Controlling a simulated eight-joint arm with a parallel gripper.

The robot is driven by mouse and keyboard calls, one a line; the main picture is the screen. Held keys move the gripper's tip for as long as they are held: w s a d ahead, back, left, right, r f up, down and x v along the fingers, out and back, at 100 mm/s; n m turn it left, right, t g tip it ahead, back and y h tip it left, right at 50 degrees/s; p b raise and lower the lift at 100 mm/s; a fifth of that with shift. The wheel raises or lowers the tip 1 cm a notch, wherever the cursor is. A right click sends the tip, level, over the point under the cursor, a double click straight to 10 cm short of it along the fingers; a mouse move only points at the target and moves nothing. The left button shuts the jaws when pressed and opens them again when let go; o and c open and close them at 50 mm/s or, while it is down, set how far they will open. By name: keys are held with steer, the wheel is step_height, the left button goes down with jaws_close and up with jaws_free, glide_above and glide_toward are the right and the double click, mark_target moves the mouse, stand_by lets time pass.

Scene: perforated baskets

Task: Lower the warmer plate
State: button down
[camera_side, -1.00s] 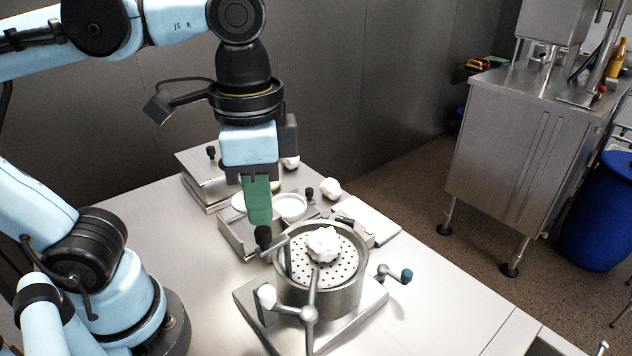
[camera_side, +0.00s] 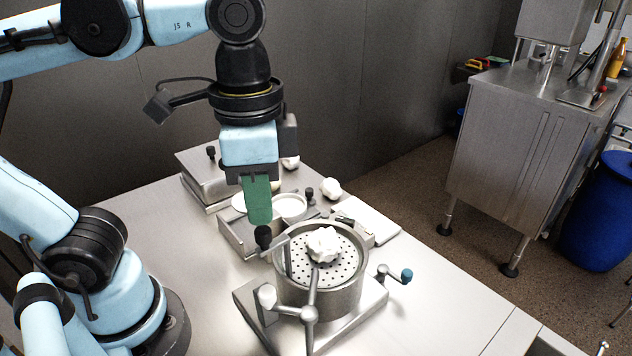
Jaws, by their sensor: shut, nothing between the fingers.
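My gripper (camera_side: 258,221) points down with green fingers shut and empty. Its tips are just above a black knob (camera_side: 263,236) on a lever beside the round metal drum; I cannot tell whether they touch. The drum (camera_side: 318,298) holds a perforated basket plate (camera_side: 341,272) with a white lump (camera_side: 323,245) on it. Behind my gripper, a flat metal box (camera_side: 196,165) with a black knob on top stands at the back left. A low metal tray unit (camera_side: 231,232) with white round dishes sits behind the drum. I cannot tell for sure which part is the warmer plate.
A crank handle with a teal end (camera_side: 406,275) sticks out to the right of the drum. A three-armed handle (camera_side: 309,313) stands at its front. Another white lump (camera_side: 330,188) lies behind. The table's front left (camera_side: 190,265) is clear.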

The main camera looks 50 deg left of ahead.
mark_target(263, 229)
steer(key=shift+f, duration=0.25)
stand_by(0.4)
steer(key=shift+f, duration=0.35)
steer(key=shift+f, duration=2.85)
steer(key=shift+r, duration=4.55)
